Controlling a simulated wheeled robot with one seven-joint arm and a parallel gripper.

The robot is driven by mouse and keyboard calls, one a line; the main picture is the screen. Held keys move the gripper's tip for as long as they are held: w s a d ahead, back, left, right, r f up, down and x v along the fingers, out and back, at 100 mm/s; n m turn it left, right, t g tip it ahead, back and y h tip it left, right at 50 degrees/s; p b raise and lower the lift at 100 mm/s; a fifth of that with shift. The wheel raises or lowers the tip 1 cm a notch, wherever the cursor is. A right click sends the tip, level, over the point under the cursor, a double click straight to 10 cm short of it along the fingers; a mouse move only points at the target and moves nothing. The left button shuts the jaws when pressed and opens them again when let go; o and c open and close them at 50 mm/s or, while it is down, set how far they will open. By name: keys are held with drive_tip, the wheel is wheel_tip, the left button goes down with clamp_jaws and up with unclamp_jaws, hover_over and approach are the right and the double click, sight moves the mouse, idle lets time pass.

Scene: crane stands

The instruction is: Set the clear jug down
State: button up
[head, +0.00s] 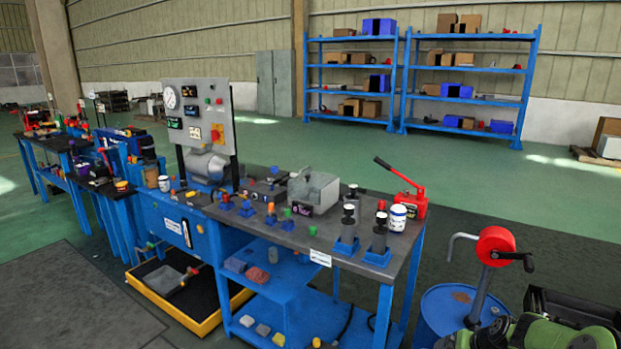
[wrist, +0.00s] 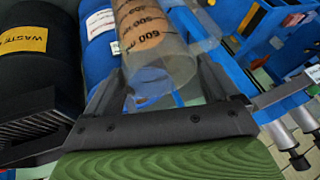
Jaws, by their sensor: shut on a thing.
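The clear jug (wrist: 163,68) is in the wrist view, a see-through cylinder with a tan area bearing dark numbers such as 500 and 600. My gripper (wrist: 158,86) is shut on it, with a dark finger on either side. The numbers appear upside down in this view. The jug's far end runs out of the top of the picture, and I cannot tell what lies directly under it. I cannot make out the jug or my gripper in the head view.
In the wrist view, a black drum labelled WASTE (wrist: 25,40) and a blue drum (wrist: 97,45) stand at left. The head view shows a crowded bench (head: 375,268), a yellow-edged tray (head: 205,325), a drum (head: 445,305) with a red crank pump (head: 495,245), and shelves behind open floor.

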drive_tip(key=s+a+n+y, duration=0.1)
drive_tip(key=s+a+n, duration=0.2)
drive_tip(key=a, duration=0.9)
drive_tip(key=s+a+n+g+y+p, duration=0.1)
drive_tip(key=s+a+n+y, duration=0.1)
drive_tip(key=a, duration=1.1)
drive_tip(key=shift+s+n, duration=0.5)
drive_tip(key=shift+s, duration=0.15)
drive_tip(key=shift+r+p, duration=0.25)
drive_tip(key=shift+p, duration=0.1)
drive_tip(key=r+p, duration=0.2)
drive_tip(key=p, duration=0.1)
drive_tip(key=shift+s+p, duration=0.2)
drive_tip(key=shift+p, duration=0.2)
drive_tip(key=r+p, duration=0.3)
drive_tip(key=p, duration=0.2)
drive_tip(key=s+r+p, duration=0.1)
drive_tip(key=r+p, duration=0.2)
drive_tip(key=p, duration=0.3)
drive_tip(key=shift+s, duration=0.2)
drive_tip(key=shift+f, duration=0.2)
